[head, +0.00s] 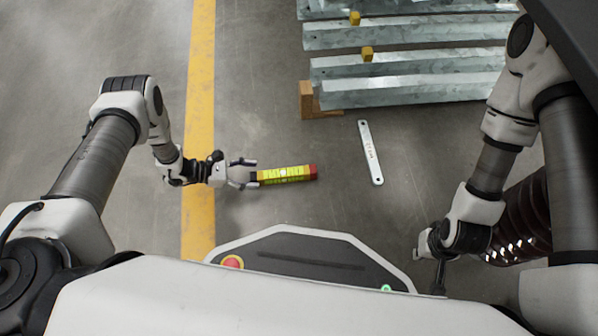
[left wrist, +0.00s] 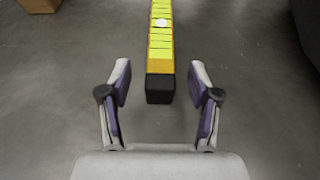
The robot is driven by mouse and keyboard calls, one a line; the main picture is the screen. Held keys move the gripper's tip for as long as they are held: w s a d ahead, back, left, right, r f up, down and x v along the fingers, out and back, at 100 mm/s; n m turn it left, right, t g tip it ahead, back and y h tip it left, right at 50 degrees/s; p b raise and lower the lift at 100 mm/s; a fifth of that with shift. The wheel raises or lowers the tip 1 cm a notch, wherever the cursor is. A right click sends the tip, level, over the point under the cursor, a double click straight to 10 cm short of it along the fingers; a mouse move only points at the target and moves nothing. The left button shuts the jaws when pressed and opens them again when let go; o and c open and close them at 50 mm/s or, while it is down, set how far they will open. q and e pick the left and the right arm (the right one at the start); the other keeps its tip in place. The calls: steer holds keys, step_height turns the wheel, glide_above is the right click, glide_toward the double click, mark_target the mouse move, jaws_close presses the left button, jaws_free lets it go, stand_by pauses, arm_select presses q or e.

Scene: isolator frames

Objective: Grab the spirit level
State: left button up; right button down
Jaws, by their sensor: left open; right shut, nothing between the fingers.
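The spirit level (head: 287,174) is a short yellow bar with a red end at the right, in the middle of the head view. In the left wrist view the yellow spirit level (left wrist: 160,45) runs away from me, its black near end lying between the fingertips. My left gripper (head: 252,174) is open at the level's left end; in the left wrist view the fingers (left wrist: 160,85) stand apart on either side with gaps. My right gripper (head: 438,277) is at the lower right of the head view, shut and empty, away from the level.
A flat light metal strip (head: 371,153) with holes lies on the floor right of the level. Galvanised beams (head: 410,80) with yellow blocks (head: 367,54) rest on a wooden support (head: 306,100) at the back. A yellow line (head: 199,100) runs along the floor. Bare floor surrounds the level.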

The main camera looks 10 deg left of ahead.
mark_target(265, 175)
arm_select(q)
steer(key=b+x, duration=0.3)
steer(key=x, duration=0.3)
steer(key=shift+d+b, duration=0.3)
steer(key=shift+w+d+r, duration=0.1)
steer(key=shift+d, duration=0.05)
jaws_close()
